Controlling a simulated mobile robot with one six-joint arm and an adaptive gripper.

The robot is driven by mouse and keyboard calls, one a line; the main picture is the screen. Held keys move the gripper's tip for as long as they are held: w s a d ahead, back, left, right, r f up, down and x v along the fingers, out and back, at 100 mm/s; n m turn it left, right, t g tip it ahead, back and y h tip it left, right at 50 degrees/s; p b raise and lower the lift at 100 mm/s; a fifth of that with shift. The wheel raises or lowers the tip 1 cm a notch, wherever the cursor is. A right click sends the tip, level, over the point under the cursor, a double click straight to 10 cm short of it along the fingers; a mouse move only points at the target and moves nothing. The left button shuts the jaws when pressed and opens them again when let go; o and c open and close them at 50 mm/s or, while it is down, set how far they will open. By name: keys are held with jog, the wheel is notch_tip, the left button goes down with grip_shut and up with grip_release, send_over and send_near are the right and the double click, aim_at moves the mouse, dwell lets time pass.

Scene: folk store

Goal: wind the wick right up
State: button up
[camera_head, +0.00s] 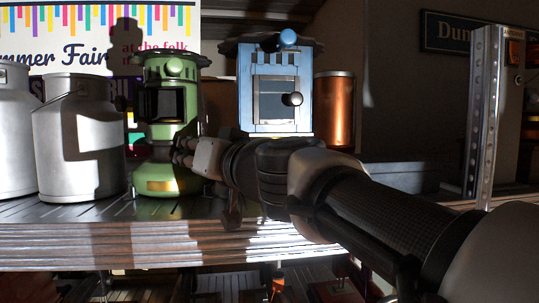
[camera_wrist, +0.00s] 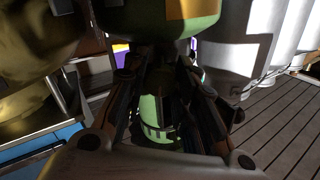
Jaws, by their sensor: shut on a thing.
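The green heater (camera_head: 165,182), with a dark window and a brass plate low on its front, stands upright on the slatted shelf. My gripper (camera_head: 183,150) reaches in from the right to the heater's front, at mid-height. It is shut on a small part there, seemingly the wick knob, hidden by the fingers. In the wrist view the heater appears upside down, its base (camera_wrist: 155,16) at the top and more green body (camera_wrist: 155,118) between my fingers. The wick itself is not visible, and I cannot tell its height.
Grey metal milk cans (camera_head: 95,165) stand close on the left. A blue heater (camera_head: 272,98) with a black knob and a copper cylinder (camera_head: 335,105) stand to the right, behind my arm. A metal upright (camera_head: 485,115) rises farther right. The shelf's front edge (camera_head: 100,240) lies below.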

jog(key=m+b, duration=0.1)
jog(key=m, duration=0.3)
jog(key=shift+f, duration=0.1)
jog(key=m, duration=0.4)
jog(key=shift+m+b, duration=0.3)
jog(key=shift+m, duration=0.1)
jog(key=m, duration=0.9)
jog(key=shift+p, duration=0.35)
jog(key=m+p, duration=0.1)
jog(key=m, duration=0.3)
jog(key=shift+m, duration=0.3)
jog(key=m+p, duration=0.1)
jog(key=m, duration=0.3)
jog(key=m+p, duration=0.1)
jog(key=m, duration=0.3)
jog(key=shift+m+p, duration=0.3)
jog(key=shift+m, duration=0.1)
jog(key=shift+m+p, duration=0.5)
jog(key=shift+m, duration=1.4)
